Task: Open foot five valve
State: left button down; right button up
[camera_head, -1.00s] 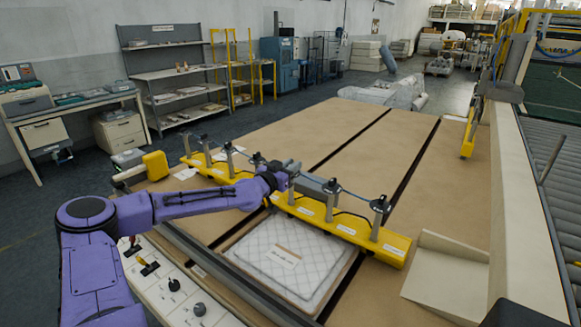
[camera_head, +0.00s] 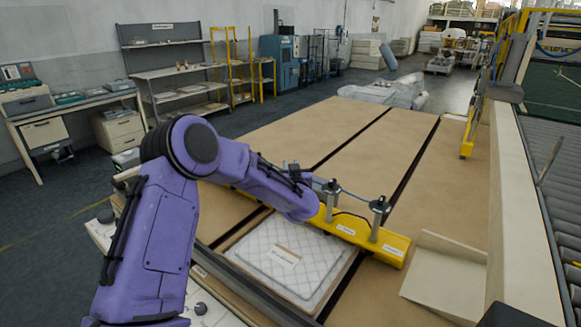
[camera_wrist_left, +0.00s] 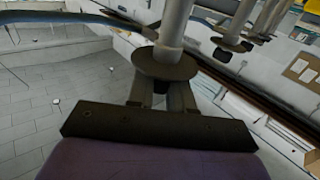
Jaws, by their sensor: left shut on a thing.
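A yellow bar (camera_head: 370,240) with grey upright feet lies across the table. Each visible foot has a dark cap on top; one foot (camera_head: 331,200) and the end foot (camera_head: 378,218) stand clear to the right of my arm. My purple left arm hides the bar's left and middle part, and its gripper is hidden in the head view. In the left wrist view, my left gripper (camera_wrist_left: 162,94) is shut on the valve, a small dark part beside a round disc (camera_wrist_left: 165,66) on a pale post. The foot's number cannot be read. My right gripper is not in view.
A quilted white pad (camera_head: 290,262) with a label lies in front of the bar. A beige folded sheet (camera_head: 445,270) lies at right. The brown table (camera_head: 350,140) is clear behind the bar. A control panel is partly covered by my arm.

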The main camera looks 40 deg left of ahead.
pick_arm(q)
jog(key=n+g+y, duration=0.1)
jog(key=n+g, duration=0.1)
jog(key=g, duration=0.1)
jog(key=n+g+y, duration=0.2)
jog(key=g, duration=0.1)
jog(key=shift+n+g+y, duration=0.3)
jog(key=shift+n, duration=0.1)
jog(key=shift+g, duration=0.3)
jog(key=c, duration=1.1)
grip_release()
jog(key=shift+a, duration=0.1)
